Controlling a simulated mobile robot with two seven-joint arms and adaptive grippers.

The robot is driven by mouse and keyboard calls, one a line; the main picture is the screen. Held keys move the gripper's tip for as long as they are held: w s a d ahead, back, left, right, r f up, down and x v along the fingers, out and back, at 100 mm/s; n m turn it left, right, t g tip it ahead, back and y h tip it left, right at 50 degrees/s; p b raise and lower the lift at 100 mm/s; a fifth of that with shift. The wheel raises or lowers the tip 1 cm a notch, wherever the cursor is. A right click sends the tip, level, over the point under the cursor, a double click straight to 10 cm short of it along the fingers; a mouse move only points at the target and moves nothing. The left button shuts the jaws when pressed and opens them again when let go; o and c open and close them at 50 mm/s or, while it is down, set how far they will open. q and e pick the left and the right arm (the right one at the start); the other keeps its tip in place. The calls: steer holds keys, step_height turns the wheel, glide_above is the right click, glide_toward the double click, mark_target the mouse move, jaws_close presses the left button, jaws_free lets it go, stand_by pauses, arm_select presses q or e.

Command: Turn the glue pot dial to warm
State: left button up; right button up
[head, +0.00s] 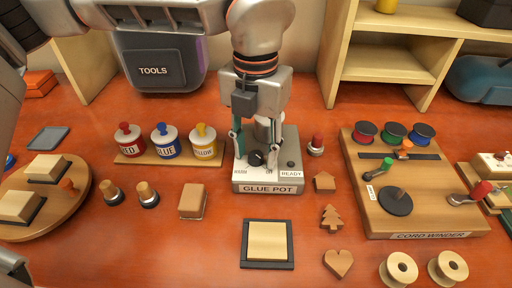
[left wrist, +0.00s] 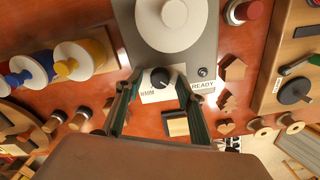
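The glue pot (head: 285,150) is a grey unit with a "GLUE POT" front label and a "READY" plate beside a dark round lamp. Its black dial (head: 256,158) sits on a white plate at the front left; the dial also shows in the left wrist view (left wrist: 160,77). Small scale words flank the dial; the left one looks like "WARM". Where the pointer stands is hard to tell. My left gripper (head: 256,150) reaches down over the pot, its fingers apart on either side of the dial. Contact with the dial cannot be told. My right gripper is not in view.
Red, blue and yellow labelled pots (head: 165,140) stand left of the glue pot. A stamp with a red handle (head: 316,145) is close on its right. The cord winder (head: 415,205) is farther right. A dark-framed pad (head: 267,243) lies in front.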

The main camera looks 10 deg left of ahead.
arm_select(q)
jaws_close()
